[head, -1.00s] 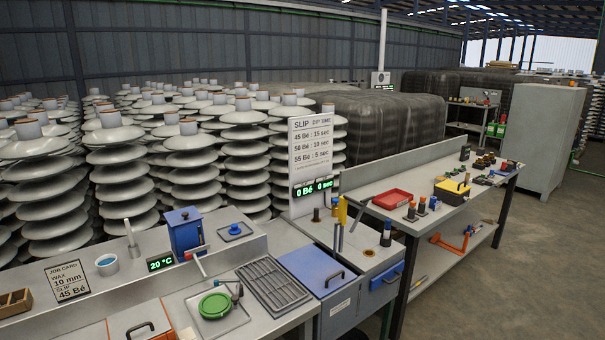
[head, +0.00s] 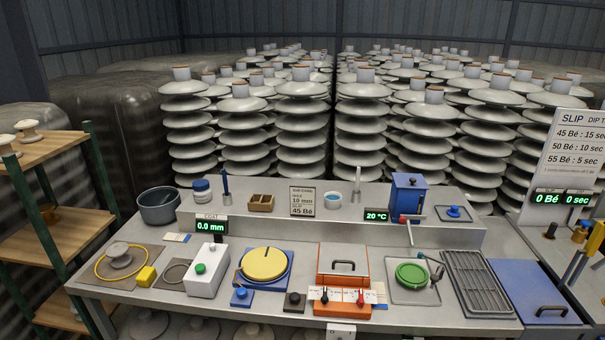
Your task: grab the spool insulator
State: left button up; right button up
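A small white spool-shaped insulator (head: 28,130) stands on the top shelf of the wooden rack at the far left. A second white piece (head: 7,145) is beside it, cut by the picture's left edge. A pale grey insulator (head: 118,256) with a rounded top sits on a brown mat at the bench's left end, with a yellow loop around it. I cannot tell which of these is the spool insulator that the task names. Neither of my grippers is in view.
The grey workbench (head: 440,320) carries a white box (head: 207,270), a yellow disc (head: 264,264), an orange unit (head: 342,270) and a green disc (head: 411,274). The wooden rack (head: 45,240) stands close to its left end. Tall insulator stacks (head: 303,110) fill the space behind.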

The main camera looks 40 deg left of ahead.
aim_at(118, 251)
jog(key=u, duration=2.6)
